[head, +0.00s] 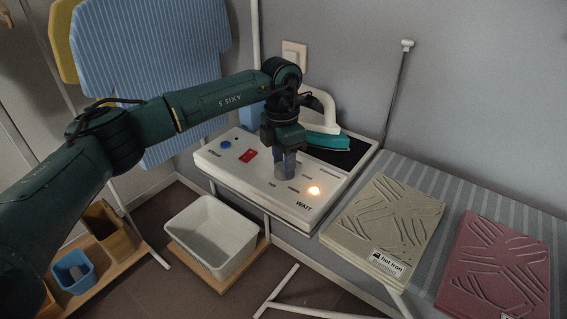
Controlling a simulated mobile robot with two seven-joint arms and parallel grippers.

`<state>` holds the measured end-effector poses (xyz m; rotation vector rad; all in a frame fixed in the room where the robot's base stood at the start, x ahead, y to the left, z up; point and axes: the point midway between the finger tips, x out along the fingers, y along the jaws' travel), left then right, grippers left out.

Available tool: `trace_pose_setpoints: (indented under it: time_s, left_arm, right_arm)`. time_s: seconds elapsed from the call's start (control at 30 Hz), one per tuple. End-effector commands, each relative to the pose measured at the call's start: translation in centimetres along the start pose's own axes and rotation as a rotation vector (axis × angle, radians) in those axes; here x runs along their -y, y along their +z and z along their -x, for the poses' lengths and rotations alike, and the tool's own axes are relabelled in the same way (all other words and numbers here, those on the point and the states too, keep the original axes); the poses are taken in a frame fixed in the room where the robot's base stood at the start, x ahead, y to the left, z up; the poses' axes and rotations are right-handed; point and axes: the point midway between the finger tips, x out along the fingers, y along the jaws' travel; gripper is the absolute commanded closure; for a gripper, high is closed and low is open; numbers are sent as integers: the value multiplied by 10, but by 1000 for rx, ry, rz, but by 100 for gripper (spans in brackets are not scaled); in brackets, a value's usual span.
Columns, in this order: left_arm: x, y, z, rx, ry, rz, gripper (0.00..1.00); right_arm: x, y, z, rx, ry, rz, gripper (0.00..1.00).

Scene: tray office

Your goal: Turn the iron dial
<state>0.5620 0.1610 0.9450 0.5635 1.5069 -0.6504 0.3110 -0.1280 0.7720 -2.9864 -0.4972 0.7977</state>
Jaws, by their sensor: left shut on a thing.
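A white ironing station (252,190) stands against the wall. Its top carries a grey dial (287,169), a blue button (226,144), a red switch (249,155) and a glowing lamp (314,190) beside the word WAIT. A teal and white iron (326,143) rests on a black pad (345,155) at the back of the station. My left gripper (284,161) reaches down from above and is shut on the dial. Its fingers hide part of the dial, so I cannot read its setting. My right gripper is not in view.
A striped ironing board (402,166) lies to the right, bearing a beige folded cloth (384,226) labelled hot iron and a pink one (497,262). A white bin (211,235) stands below the station. A blue cup (73,271) sits at lower left.

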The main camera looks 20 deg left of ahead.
Motion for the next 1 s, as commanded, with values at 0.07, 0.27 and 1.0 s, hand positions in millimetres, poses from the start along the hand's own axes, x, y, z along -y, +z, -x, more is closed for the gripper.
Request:
trace_pose_setpoints:
  time_s: [0.07, 0.27, 1.0]
  left_arm:
    - [0, 0, 0, 0, 0, -17, 86]
    - [0, 0, 1, -1, 0, -34, 86]
    - [0, 0, 0, -1, 0, -33, 42]
  right_arm:
    - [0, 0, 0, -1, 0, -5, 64]
    - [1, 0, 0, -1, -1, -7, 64]
    - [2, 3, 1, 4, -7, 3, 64]
